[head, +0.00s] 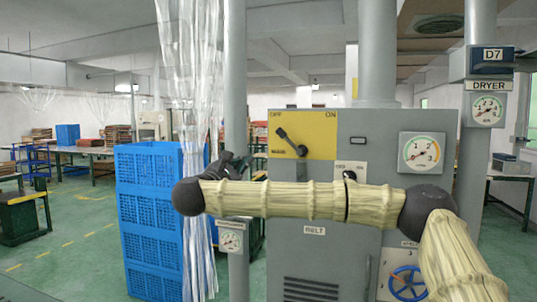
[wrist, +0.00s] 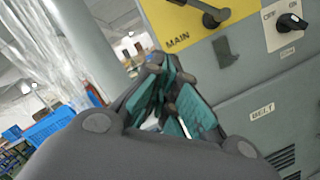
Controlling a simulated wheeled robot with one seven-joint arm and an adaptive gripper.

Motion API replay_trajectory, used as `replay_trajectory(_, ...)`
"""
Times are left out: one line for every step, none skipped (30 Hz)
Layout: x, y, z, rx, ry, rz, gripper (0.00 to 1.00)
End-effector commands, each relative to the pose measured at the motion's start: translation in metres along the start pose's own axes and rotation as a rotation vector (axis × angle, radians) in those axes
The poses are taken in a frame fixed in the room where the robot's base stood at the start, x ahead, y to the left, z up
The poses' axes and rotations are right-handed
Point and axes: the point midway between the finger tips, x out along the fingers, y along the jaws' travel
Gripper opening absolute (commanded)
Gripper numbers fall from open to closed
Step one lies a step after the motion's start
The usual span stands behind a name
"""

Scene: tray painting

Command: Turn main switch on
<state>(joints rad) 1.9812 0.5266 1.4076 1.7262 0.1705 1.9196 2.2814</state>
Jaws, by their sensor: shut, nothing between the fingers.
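The main switch is a dark lever (head: 291,142) on a yellow plate (head: 320,127) marked OFF at the left, ON at the right and MAIN below. The lever points up and left, toward OFF. In the wrist view only the lever's lower part (wrist: 214,17) shows at the top, on the yellow plate. My gripper (head: 228,165) is left of and below the lever, apart from it. In the wrist view its teal-padded fingers (wrist: 170,97) are shut and empty.
The grey cabinet also carries a small OFF/ON knob (wrist: 290,22), a round gauge (head: 422,153) and a blue handwheel (head: 408,283). Blue crates (head: 150,215) and a clear strip curtain (head: 200,270) stand left of the cabinet, close to my gripper. A grey post (head: 235,80) rises there too.

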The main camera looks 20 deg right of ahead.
Motion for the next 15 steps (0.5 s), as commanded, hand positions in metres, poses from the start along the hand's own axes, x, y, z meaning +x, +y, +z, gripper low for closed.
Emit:
replay_trajectory(0.004, -0.001, 0.005, 0.02, -0.006, -0.011, 0.0)
replay_trajectory(0.006, 0.0, 0.007, 0.028, -0.008, -0.014, 0.0)
replay_trajectory(0.009, 0.0, 0.009, 0.033, -0.01, -0.017, 0.0)
replay_trajectory(0.011, 0.0, 0.009, 0.034, -0.01, -0.017, 0.0)
replay_trajectory(0.014, 0.001, 0.009, 0.034, -0.01, -0.017, 0.0)
replay_trajectory(0.018, 0.001, 0.009, 0.033, -0.01, -0.017, 0.0)
replay_trajectory(0.022, 0.001, 0.01, 0.032, -0.01, -0.017, 0.0)
replay_trajectory(0.027, 0.001, 0.01, 0.032, -0.01, -0.017, 0.0)
replay_trajectory(0.033, 0.001, 0.01, 0.031, -0.01, -0.016, 0.0)
replay_trajectory(0.037, 0.001, 0.01, 0.031, -0.01, -0.016, 0.0)
replay_trajectory(0.042, 0.001, 0.01, 0.03, -0.01, -0.016, 0.0)
replay_trajectory(0.049, 0.001, 0.009, 0.029, -0.01, -0.016, 0.0)
replay_trajectory(0.054, 0.001, 0.009, 0.029, -0.01, -0.015, 0.0)
replay_trajectory(0.059, 0.0, 0.009, 0.029, -0.01, -0.016, 0.0)
replay_trajectory(0.066, 0.001, 0.009, 0.028, -0.01, -0.015, 0.0)
